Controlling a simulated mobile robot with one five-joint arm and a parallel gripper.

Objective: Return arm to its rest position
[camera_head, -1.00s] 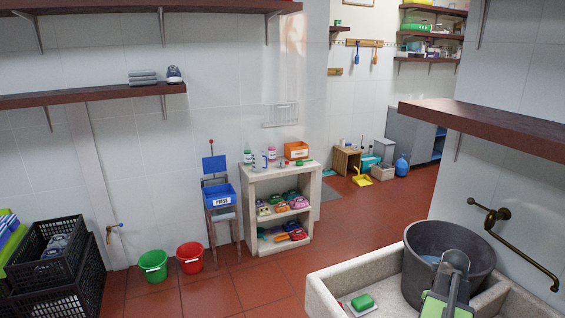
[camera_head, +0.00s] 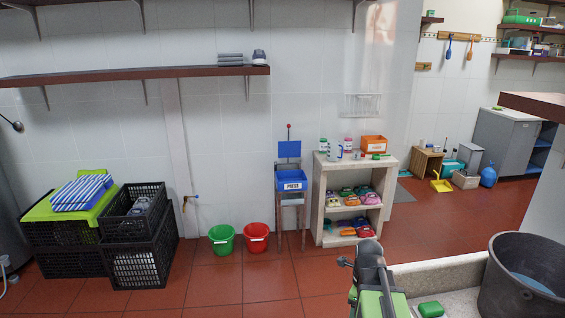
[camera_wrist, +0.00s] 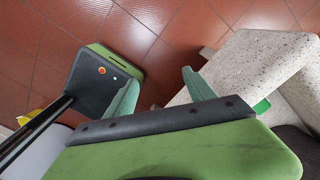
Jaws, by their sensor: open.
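My gripper (camera_wrist: 160,92) shows in the wrist view with its two green fingers spread apart and nothing between them. My folded arm (camera_head: 375,290) stands at the bottom of the head view, just left of the stone washboard (camera_head: 440,272); the fingers cannot be made out there. In the wrist view the pale stone edge (camera_wrist: 240,65) lies to the right of the fingers, and red floor shows beyond them. My own body with its buttons is at the left.
A dark basin (camera_head: 520,262) and green soap (camera_head: 431,309) are in the washboard at right. Green (camera_head: 222,240) and red (camera_head: 256,238) buckets, a shoe shelf (camera_head: 322,205) and black crates (camera_head: 140,262) stand along the wall. The red floor is clear at left front.

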